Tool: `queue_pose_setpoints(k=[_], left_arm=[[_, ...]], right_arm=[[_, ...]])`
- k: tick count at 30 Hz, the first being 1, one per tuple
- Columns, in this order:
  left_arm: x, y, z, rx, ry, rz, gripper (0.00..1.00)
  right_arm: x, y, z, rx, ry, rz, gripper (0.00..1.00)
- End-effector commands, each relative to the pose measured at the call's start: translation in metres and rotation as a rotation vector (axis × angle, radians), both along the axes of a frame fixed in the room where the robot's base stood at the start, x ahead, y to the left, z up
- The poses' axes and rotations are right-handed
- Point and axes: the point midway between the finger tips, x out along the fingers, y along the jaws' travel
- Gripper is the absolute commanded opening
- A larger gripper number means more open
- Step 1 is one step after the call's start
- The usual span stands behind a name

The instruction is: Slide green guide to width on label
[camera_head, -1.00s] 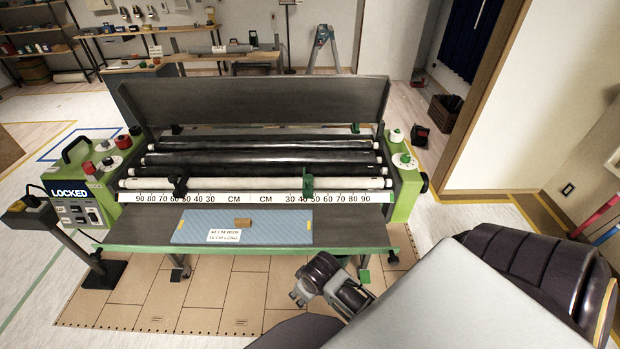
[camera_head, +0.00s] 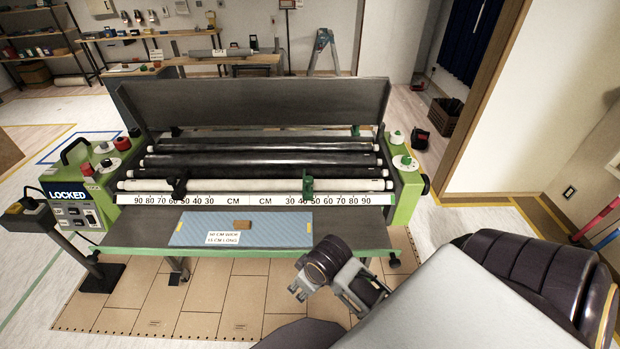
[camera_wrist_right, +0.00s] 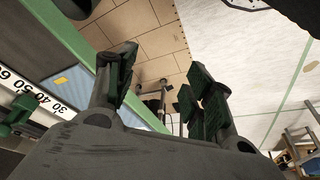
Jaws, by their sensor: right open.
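The green guide (camera_head: 307,187) stands on the white roller just above the right-hand centimetre scale (camera_head: 338,199), around its 40 mark. In the wrist view, a green guide (camera_wrist_right: 20,112) shows at the left edge beside the scale numbers. The label (camera_head: 222,238) lies on the blue sheet (camera_head: 270,226); its print is small, the width figure hard to read, the second line looks like 15 cm long. My right gripper (camera_head: 299,288) is in front of the table's front edge, lower than and apart from the guide. Its fingers (camera_wrist_right: 160,75) are open and empty. My left gripper is out of view.
A black guide (camera_head: 180,187) stands on the left scale. The machine's front table (camera_head: 360,237) lies between my right gripper and the scale. A small brown block (camera_head: 242,223) rests on the sheet. The control box (camera_head: 72,205) reads LOCKED.

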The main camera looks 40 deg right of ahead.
Motion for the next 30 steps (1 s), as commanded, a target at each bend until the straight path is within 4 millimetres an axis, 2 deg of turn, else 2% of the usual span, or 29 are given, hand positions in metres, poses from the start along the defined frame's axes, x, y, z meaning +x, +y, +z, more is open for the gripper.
queue_pose_setpoints(k=[11, 17, 23, 30], left_arm=[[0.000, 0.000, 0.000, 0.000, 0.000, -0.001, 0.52], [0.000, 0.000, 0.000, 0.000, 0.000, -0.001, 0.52], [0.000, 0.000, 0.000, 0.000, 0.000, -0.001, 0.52], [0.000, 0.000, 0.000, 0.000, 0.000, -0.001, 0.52]], right_arm=[[0.027, 0.007, -0.008, 0.009, -0.009, 0.144, 0.52], [0.051, 0.005, -0.013, 0.011, -0.008, 0.263, 0.52], [0.077, -0.005, -0.015, 0.008, 0.000, 0.371, 0.52], [0.109, -0.029, -0.011, 0.002, 0.012, 0.468, 0.52]])
